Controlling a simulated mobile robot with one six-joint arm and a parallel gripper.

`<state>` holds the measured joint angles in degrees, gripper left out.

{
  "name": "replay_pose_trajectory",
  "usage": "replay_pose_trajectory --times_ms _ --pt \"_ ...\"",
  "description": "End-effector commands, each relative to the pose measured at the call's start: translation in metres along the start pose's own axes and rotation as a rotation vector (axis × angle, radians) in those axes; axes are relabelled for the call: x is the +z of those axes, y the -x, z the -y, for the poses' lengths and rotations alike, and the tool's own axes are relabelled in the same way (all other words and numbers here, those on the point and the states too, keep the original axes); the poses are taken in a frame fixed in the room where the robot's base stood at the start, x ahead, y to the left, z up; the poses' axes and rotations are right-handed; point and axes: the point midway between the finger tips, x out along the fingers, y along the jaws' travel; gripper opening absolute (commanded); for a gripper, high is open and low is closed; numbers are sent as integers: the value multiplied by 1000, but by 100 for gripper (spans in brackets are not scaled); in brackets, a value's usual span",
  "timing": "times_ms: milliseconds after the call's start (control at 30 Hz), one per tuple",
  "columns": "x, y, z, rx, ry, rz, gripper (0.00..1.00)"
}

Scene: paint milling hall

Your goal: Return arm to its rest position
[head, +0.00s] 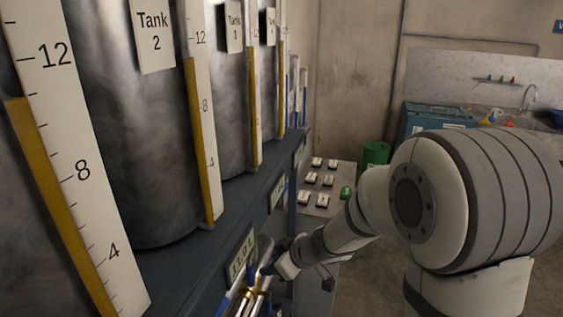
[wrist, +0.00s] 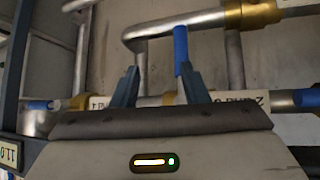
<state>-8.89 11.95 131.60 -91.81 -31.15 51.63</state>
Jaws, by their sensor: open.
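My gripper (head: 266,270) reaches down beside the pipework under the tank shelf in the head view, at the end of my outstretched arm. In the wrist view my gripper's two blue-grey fingers (wrist: 158,78) stand apart, with nothing seen held between them. A blue handle (wrist: 181,45) rises by the right finger; I cannot tell whether they touch. A horizontal pipe with upside-down labels (wrist: 240,101) runs behind the fingers.
Tanks with yellow level gauges (head: 205,130) line the left on a dark blue shelf (head: 185,262). A panel of white buttons and one green button (head: 346,192) lies beyond my arm. A green bin (head: 375,153) and a sink counter (head: 545,120) stand at the back.

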Motion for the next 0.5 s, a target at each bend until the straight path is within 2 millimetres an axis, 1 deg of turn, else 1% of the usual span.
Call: replay_pose_trajectory --times_ms 33,67,133,167,200,267,300,367,400,467,500 --pt "0 9 -14 86 -11 -7 41" --pt "0 17 -24 147 -24 -8 41" --pt "5 41 -49 305 -64 4 41" --pt "9 53 -58 374 -88 16 41" --pt "17 71 -68 460 -126 36 41" --pt "31 97 -78 571 -190 76 41" --pt "43 115 -80 633 -240 108 41" --pt "62 139 -78 705 -322 161 41" --pt "76 154 -72 739 -380 200 41" --pt "98 172 -58 768 -473 257 41" --pt "112 182 -46 771 -535 297 41"
